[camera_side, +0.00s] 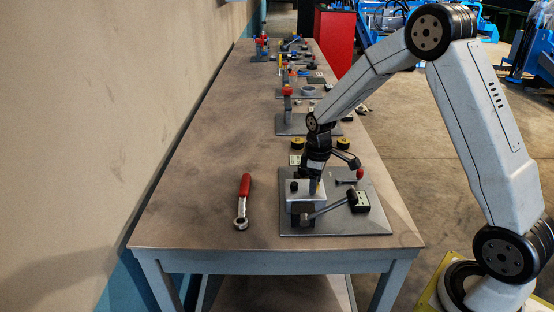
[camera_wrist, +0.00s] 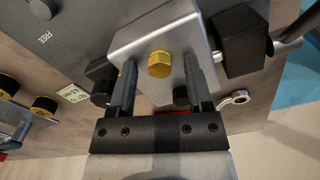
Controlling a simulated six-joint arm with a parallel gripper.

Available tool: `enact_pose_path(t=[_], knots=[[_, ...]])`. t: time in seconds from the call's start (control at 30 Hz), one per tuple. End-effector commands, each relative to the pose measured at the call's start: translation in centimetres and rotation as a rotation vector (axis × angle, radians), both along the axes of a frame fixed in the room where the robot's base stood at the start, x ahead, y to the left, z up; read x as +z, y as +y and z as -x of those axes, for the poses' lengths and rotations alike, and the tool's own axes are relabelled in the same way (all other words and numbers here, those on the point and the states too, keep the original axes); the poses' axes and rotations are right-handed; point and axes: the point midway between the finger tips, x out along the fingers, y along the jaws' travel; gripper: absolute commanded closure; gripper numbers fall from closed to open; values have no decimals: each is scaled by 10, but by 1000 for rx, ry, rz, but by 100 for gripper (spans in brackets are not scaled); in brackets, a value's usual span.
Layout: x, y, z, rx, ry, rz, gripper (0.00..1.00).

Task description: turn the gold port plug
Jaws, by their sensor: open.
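The gold port plug (camera_wrist: 160,64) is a hex head on the face of a silver block (camera_wrist: 150,35) in the wrist view. The block also shows in the side view (camera_side: 297,198), on a grey base plate (camera_side: 345,226). My gripper (camera_wrist: 159,58) is open, with one finger on each side of the plug. Gaps show between the fingers and the plug, and nothing is held. In the side view my gripper (camera_side: 315,184) points down at the block, and the plug is too small there to make out clearly.
A red-handled wrench (camera_side: 244,190) lies on the bench left of the plate. Yellow-topped round parts (camera_side: 343,142) sit behind the plate.

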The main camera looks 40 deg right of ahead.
Motion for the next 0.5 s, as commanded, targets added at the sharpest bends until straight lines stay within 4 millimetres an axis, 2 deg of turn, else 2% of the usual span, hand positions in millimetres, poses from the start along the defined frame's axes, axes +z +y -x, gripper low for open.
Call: enact_pose_path(t=[0.27,0.5], knots=[[6,0,0,0,-1,0,35],[31,0,0,0,-3,1,35]])
